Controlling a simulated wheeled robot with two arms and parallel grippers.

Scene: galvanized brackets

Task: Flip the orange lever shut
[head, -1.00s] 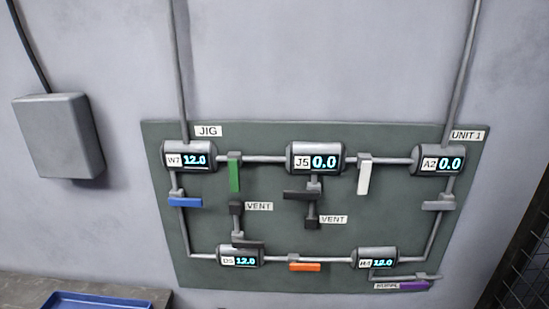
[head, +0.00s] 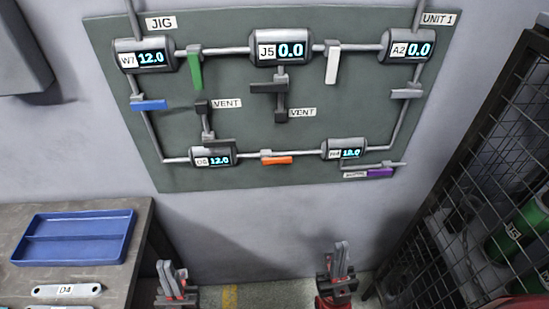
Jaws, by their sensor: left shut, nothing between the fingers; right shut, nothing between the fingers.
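The orange lever (head: 277,160) sits on the lower horizontal pipe of the green panel (head: 300,182), between two displays that read 12.0. Its handle lies along the pipe, pointing right. My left gripper (head: 167,270) is at the bottom of the head view, shut and empty, below the panel and beside the bench. My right gripper (head: 342,250) is also low, shut and empty, below the panel and right of the orange lever. Both are well apart from the lever.
Other levers share the panel: green (head: 195,70), white (head: 332,66), blue (head: 149,104) and purple (head: 380,172). A bench with a blue tray (head: 128,240) stands at lower left. A mesh cage (head: 480,130) stands at the right.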

